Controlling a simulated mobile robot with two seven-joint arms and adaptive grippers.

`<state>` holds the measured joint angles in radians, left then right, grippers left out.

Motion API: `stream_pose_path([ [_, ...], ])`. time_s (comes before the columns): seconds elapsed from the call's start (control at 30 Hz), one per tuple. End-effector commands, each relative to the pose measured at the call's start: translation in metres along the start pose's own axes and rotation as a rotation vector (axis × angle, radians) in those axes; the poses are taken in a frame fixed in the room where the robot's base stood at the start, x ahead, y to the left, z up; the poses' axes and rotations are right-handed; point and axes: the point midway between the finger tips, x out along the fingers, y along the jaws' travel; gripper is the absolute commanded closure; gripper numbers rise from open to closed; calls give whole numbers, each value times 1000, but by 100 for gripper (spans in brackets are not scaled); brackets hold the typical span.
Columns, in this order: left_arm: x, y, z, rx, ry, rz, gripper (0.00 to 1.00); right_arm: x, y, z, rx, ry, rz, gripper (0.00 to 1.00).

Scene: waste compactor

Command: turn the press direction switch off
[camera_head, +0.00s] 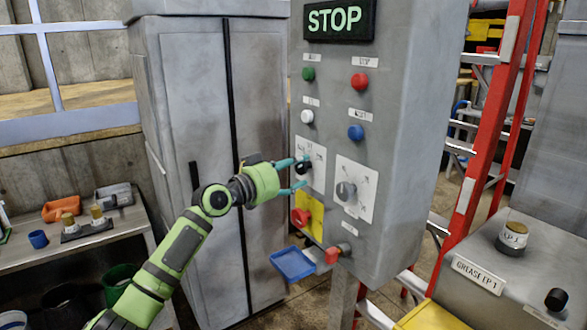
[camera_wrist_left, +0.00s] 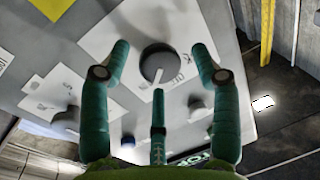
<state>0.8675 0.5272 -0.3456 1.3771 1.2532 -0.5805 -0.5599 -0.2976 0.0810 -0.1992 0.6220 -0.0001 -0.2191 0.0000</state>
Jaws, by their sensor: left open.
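The control panel (camera_head: 386,115) carries two rotary switches on white plates. The left one, a dark knob (camera_head: 303,167), is at my left gripper (camera_head: 298,174) and partly hidden by its fingers. The right one, a grey knob (camera_head: 346,191), stands clear. I cannot read which label names the press direction switch. In the left wrist view the round dark knob (camera_wrist_left: 160,63) sits between the spread teal fingers of my left gripper (camera_wrist_left: 160,60), with visible gaps on both sides. A pale mark points from it toward the bottom of that view. My right gripper is not in view.
A lit STOP sign (camera_head: 338,19) tops the panel. Green (camera_head: 308,74), red (camera_head: 360,81), white (camera_head: 307,116) and blue (camera_head: 355,132) buttons sit above the knobs. A red button (camera_head: 299,216) on a yellow plate is just below my gripper. A red ladder (camera_head: 490,130) stands right.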

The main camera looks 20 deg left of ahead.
Motion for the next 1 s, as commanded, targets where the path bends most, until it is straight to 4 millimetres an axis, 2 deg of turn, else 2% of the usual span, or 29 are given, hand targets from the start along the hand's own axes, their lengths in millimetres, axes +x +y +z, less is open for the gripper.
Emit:
stream_pose_path([
  [0.03,0,0,0,0,0,0,37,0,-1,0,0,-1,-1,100],
  [0.17,0,0,0,0,0,0,89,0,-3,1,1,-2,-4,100],
  [0.2,0,0,0,0,0,0,92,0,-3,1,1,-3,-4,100],
  [0.63,0,0,-2,-56,-7,1,92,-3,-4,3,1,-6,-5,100],
  [1.0,0,-1,-5,-326,-47,3,92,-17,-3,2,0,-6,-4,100],
])
